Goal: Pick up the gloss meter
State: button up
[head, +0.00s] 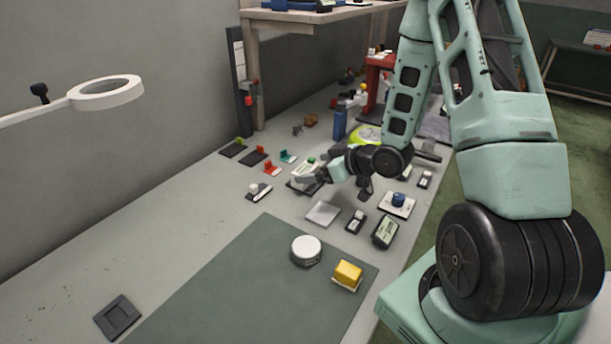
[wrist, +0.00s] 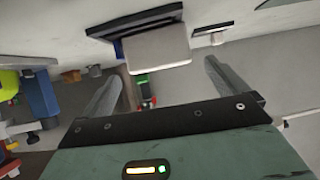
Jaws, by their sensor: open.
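I cannot tell for certain which object is the gloss meter. A pale boxy device (head: 297,187) with a dark edge sits on the grey bench beside my gripper (head: 314,176), which partly hides it in the head view. In the wrist view a pale grey block with a dark base (wrist: 158,50) lies beyond my fingertips (wrist: 162,76), roughly between them; it may be the same device. My gripper is open, its two grey fingers apart and nothing held between them. A handheld meter with a display (head: 385,232) lies nearer the bench's right edge.
A white plate (head: 323,213), a small dark device (head: 355,221) and a white block with a blue knob (head: 397,203) lie nearby. A blue bottle (head: 340,124) stands behind. The green mat (head: 230,280) holds a white round tin (head: 306,250) and a yellow block (head: 347,272).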

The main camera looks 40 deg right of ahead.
aim_at(306, 167)
jog(key=shift+p+x, duration=0.5)
jog(key=shift+x, duration=2.45)
jog(key=shift+r, duration=0.15)
jog(key=c, duration=1.4)
jog(key=shift+o, duration=0.2)
